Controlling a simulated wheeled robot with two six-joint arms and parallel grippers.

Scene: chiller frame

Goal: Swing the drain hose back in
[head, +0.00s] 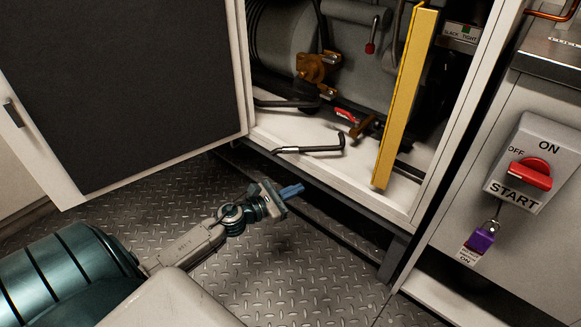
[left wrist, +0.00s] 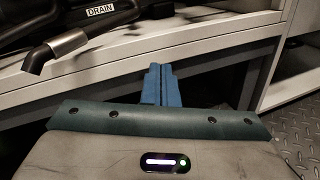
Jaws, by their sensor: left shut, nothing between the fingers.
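The drain hose (head: 312,149) is a black bent tube with a bare metal sleeve near its end. It lies at the cabinet's front sill in the head view, its end at the front edge. In the left wrist view its metal sleeve (left wrist: 62,46) and down-turned black end show at the upper left, beside a white "DRAIN" label (left wrist: 101,10). My left gripper (head: 292,190) has blue fingers, shut and empty, below and in front of the sill, apart from the hose. Its fingers also show in the left wrist view (left wrist: 160,80), right of the hose end. My right gripper is out of view.
The cabinet door (head: 125,80) stands open at the left. A yellow upright bar (head: 405,95) crosses the opening. A red-handled valve (head: 347,115) and brass fitting (head: 316,68) are inside. A panel with a red START switch (head: 531,173) is at right. The tread-plate floor (head: 300,270) is clear.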

